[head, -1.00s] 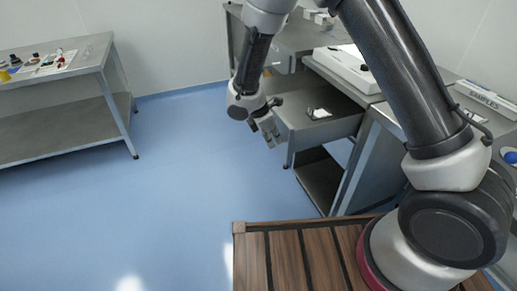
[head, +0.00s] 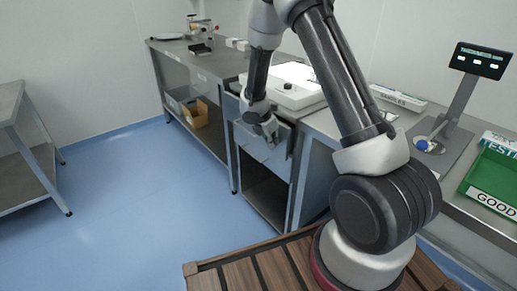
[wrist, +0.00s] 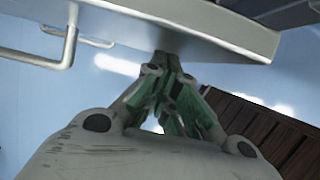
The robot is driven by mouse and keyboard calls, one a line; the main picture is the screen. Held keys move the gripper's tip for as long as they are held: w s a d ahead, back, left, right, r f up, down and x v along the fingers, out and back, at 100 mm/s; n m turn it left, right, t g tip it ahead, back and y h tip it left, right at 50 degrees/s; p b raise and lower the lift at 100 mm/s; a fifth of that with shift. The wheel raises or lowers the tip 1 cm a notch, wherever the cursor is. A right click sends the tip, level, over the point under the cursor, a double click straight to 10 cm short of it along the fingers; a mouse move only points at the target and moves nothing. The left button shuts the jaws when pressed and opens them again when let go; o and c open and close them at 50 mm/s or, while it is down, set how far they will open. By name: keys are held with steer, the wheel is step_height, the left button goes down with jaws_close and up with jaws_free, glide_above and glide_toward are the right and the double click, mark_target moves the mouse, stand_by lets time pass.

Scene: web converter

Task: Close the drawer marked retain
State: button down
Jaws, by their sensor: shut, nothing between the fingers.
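A grey metal drawer (head: 262,152) sits under the bench top in the head view, partly behind my arm. My gripper (head: 268,136) is shut and empty, at the upper part of the drawer front. In the wrist view, the shut green-sided fingers (wrist: 168,98) point toward a grey metal panel (wrist: 190,32) with a bar handle (wrist: 62,45) at the left. Whether the fingertips touch it is unclear.
A white tray-like unit (head: 287,92) stands on the bench above the drawer. An open shelf (head: 266,196) lies below it. A green bin (head: 497,172) and a display stand (head: 462,90) are at the right. Blue floor (head: 130,200) is clear at the left.

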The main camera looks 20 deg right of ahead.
mark_target(279, 133)
steer(key=shift+w+d, duration=0.25)
steer(key=shift+d, duration=0.45)
steer(key=shift+w+d, duration=0.2)
steer(key=shift+d, duration=0.45)
steer(key=shift+w+d, duration=0.25)
steer(key=shift+d, duration=0.45)
steer(key=shift+r, duration=0.1)
